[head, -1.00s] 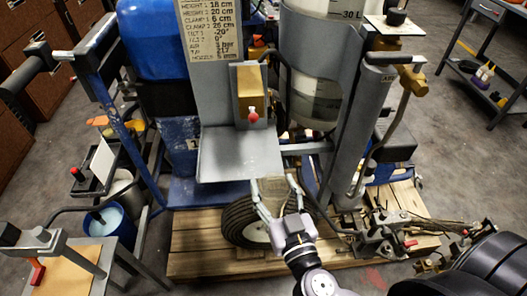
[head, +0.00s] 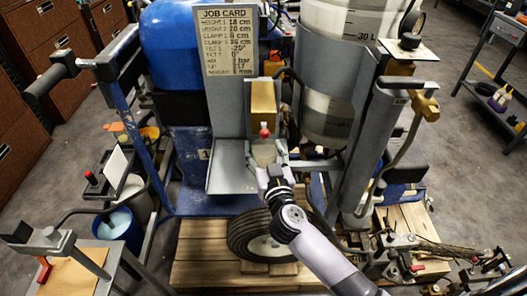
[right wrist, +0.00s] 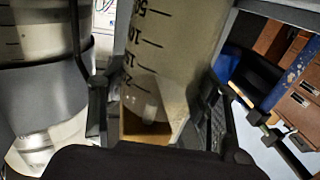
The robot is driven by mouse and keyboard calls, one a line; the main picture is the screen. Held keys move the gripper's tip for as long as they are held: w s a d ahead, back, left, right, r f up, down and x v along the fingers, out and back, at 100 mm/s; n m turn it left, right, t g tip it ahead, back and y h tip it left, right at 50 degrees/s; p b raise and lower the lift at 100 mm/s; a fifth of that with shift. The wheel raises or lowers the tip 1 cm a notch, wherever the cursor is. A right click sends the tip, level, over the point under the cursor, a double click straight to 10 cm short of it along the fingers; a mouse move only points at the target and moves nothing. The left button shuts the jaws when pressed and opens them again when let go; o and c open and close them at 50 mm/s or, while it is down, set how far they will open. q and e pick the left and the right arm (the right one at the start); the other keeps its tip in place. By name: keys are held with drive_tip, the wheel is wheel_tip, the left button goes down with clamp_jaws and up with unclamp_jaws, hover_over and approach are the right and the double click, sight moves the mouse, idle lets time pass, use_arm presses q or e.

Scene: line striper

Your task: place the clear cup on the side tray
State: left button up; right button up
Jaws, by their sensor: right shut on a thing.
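The clear cup (right wrist: 165,65), with dark graduation marks, is between the two fingers of my right gripper (right wrist: 155,110) in the right wrist view. In the head view my right gripper (head: 267,160) is shut on the cup (head: 264,152), just below a brass block (head: 263,102) with a red knob. A grey flat tray (head: 228,181) sticks out beneath the job card plate. The cup is at its right part; I cannot tell whether it touches the tray. My left gripper is not in view.
A job card (head: 229,41) is fixed above the brass block. A large graduated tank (head: 330,110) stands close on the right, with a grey post (head: 385,130) beside it. A wheel (head: 262,238) sits below on a wooden pallet (head: 205,255). A blue bucket (head: 120,228) stands at left.

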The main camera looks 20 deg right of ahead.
drive_tip(key=shift+w+d+f+b, duration=0.1)
drive_tip(key=shift+w+f+b, duration=0.5)
drive_tip(key=shift+f, duration=0.3)
drive_tip(key=shift+s+r, duration=0.1)
drive_tip(key=shift+r, duration=0.05)
drive_tip(key=o, duration=0.7)
drive_tip(key=shift+f, duration=0.2)
drive_tip(key=o, duration=0.4)
drive_tip(key=shift+r, duration=0.2)
drive_tip(key=shift+s+a, duration=0.15)
drive_tip(key=shift+s, duration=1.85)
drive_tip(key=shift+s+a, duration=0.2)
drive_tip(key=shift+s, duration=1.75)
drive_tip(key=shift+s+a, duration=0.15)
drive_tip(key=shift+s, duration=1.85)
